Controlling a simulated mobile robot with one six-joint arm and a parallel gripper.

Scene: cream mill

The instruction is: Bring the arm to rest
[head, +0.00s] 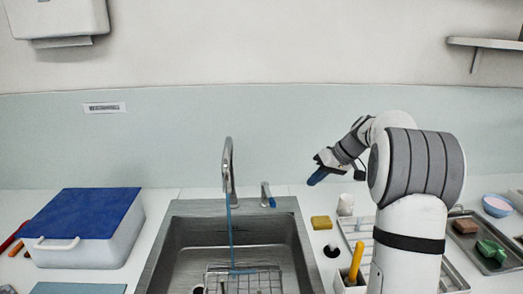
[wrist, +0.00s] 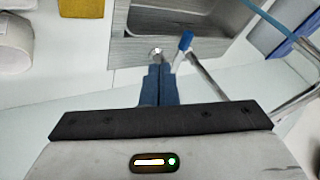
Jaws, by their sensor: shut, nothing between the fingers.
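My arm rises at the right in the head view and bends over to the left. My gripper (head: 317,179) hangs above the counter behind the yellow sponge, with its blue fingers tilted down to the left. In the wrist view the two blue fingers of my gripper (wrist: 159,72) are together with nothing between them. The tips appear close to the blue-ended tap lever (wrist: 186,40) in that view; I cannot tell the distance.
A steel sink (head: 180,235) with a tap (head: 229,165) running bluish water over a wire rack (head: 245,280) is at centre. A yellow sponge (head: 321,222) lies right of it. A blue-lidded box (head: 85,215) stands left. Trays with small items lie right.

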